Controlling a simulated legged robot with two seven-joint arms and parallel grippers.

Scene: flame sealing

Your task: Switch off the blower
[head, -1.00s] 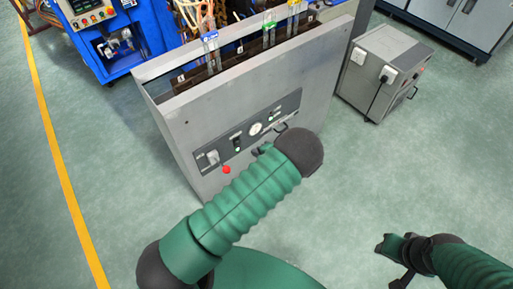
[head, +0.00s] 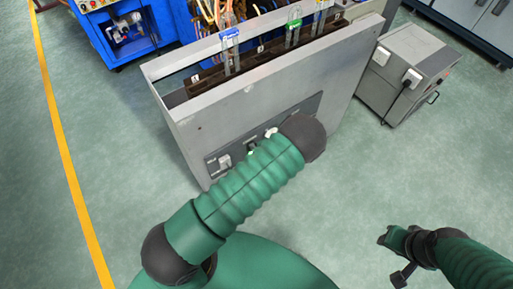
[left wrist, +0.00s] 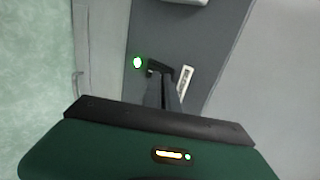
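The grey cabinet (head: 270,95) stands in front of me with a dark control panel (head: 312,103) on its front face. My left forearm covers most of the panel in the head view and hides the left gripper's fingertips. In the left wrist view, my left gripper (left wrist: 164,75) reaches to the dark panel (left wrist: 215,50) with its fingers close together and nothing visible between them. A white switch (left wrist: 185,80) is just right of the fingertips; contact cannot be told. A lit green lamp (left wrist: 137,62) is left of them. My right gripper (head: 391,255) hangs over the floor, away from the cabinet.
A grey box unit (head: 405,70) with a cable and handle stands right of the cabinet. A blue machine (head: 125,40) is at the upper left. Glass tubes with blue and green tags (head: 230,34) rise from the cabinet top.

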